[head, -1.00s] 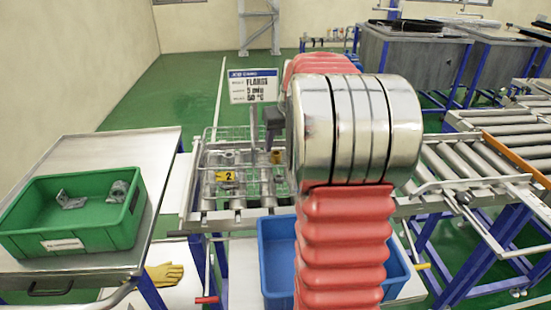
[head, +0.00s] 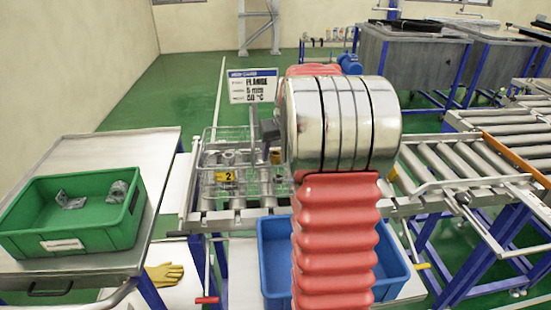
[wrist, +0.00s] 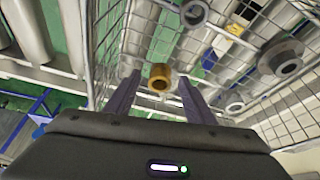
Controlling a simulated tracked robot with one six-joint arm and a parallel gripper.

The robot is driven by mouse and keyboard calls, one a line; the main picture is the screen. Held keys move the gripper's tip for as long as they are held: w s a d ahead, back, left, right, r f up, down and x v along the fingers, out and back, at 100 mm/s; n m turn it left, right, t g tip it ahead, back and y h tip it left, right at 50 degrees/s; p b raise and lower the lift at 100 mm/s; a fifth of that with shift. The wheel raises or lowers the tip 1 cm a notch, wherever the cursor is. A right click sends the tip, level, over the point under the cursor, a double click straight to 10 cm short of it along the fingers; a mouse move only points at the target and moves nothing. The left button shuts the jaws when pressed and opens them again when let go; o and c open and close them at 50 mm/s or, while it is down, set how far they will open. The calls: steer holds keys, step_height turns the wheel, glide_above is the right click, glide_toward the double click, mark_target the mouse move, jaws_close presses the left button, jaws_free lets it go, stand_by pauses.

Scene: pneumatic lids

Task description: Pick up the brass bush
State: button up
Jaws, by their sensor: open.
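The brass bush (wrist: 160,77) is a small gold-brown ring in the wire basket. In the wrist view it sits between and beyond the tips of my gripper (wrist: 158,82). My gripper is open, with one dark finger on each side and nothing held. In the head view the bush (head: 276,157) shows as a small brown spot at the right of the basket, beside my gripper (head: 265,140). My arm hides part of the basket's right side there. I cannot tell the exact gap between fingertips and bush.
The wire basket (head: 207,160) stands on the roller conveyor and carries a yellow tag marked 2 (head: 225,177). Grey metal parts, including a flanged one (wrist: 281,58), lie in it. A green crate (head: 95,235) is at left; a blue bin (head: 275,270) is below.

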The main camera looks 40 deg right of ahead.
mark_target(276, 154)
steer(key=shift+c, duration=0.5)
steer(key=c, duration=1.1)
steer(key=shift+r, duration=0.15)
steer(key=shift+c, duration=0.2)
step_height(276, 154, up, 10)
